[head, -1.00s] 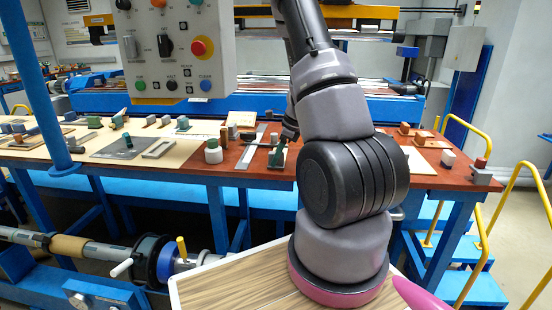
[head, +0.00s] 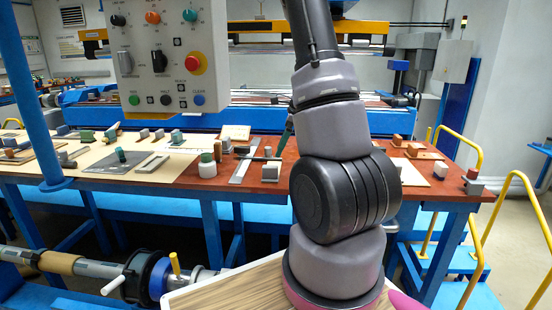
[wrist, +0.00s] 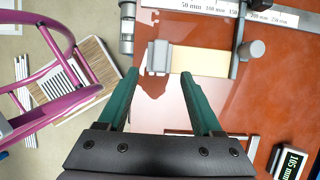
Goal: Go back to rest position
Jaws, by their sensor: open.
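My gripper (wrist: 160,75) shows in the wrist view with its two teal fingers apart and nothing between them. It is above the red-brown bench top (wrist: 200,100). A grey block (wrist: 158,57) and a beige block (wrist: 200,61) lie past the fingertips, beside a grey measuring bar with a scale. I cannot tell the height of the fingers above the bench. In the head view my arm rises at the middle right and hides most of the gripper; a teal finger part shows at its left edge, over the bench (head: 235,182).
A control box (head: 160,50) with buttons hangs at upper left, and a blue post (head: 38,100) stands at far left. Small blocks and a white cylinder (head: 208,169) sit on the bench. Yellow rails (head: 478,215) stand at right. A small display (wrist: 289,162) shows in the wrist view.

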